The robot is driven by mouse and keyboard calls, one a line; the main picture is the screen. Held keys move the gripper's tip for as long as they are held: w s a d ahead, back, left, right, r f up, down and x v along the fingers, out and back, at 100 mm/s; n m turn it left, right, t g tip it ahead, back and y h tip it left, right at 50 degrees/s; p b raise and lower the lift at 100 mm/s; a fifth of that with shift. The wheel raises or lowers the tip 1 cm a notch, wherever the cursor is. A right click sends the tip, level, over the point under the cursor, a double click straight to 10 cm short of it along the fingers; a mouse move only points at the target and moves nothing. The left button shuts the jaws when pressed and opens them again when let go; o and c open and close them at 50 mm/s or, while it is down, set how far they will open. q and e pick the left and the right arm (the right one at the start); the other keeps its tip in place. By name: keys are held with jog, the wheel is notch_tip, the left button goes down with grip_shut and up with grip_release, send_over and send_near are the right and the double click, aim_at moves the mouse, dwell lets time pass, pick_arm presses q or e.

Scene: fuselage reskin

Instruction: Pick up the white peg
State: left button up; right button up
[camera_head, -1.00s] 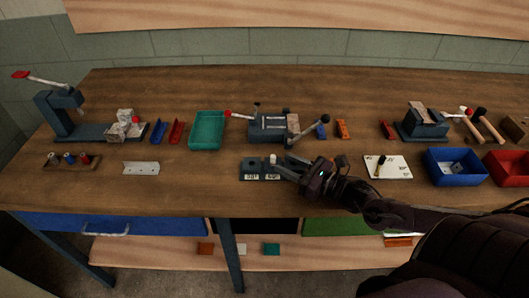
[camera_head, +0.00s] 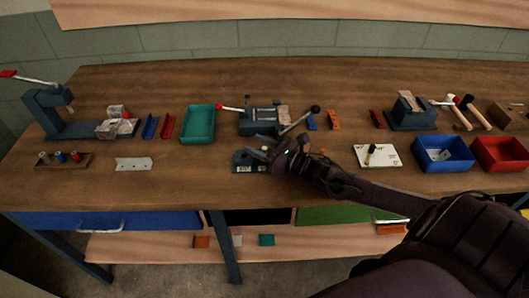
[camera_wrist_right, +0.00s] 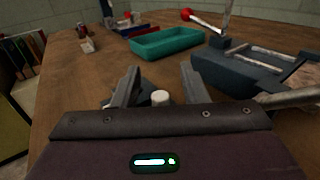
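The white peg (camera_wrist_right: 160,97) shows in the right wrist view as a short pale cylinder between the two fingers of my right gripper (camera_wrist_right: 160,76). The fingers are spread, with a visible gap on each side of the peg. In the head view my right gripper (camera_head: 257,147) is over the small dark block with white labels (camera_head: 243,160) and hides the peg. The peg's lower part is hidden by the gripper body in the wrist view. My left gripper is not in view.
A grey clamp fixture (camera_head: 258,124) with a lever stands just behind the block. A teal tray (camera_head: 197,124) is back left. A white plate (camera_head: 386,156) and a blue bin (camera_head: 443,154) are on the right. The bench in front of the block is clear.

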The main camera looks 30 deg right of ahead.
grip_shut()
jog(key=shift+r, duration=0.15)
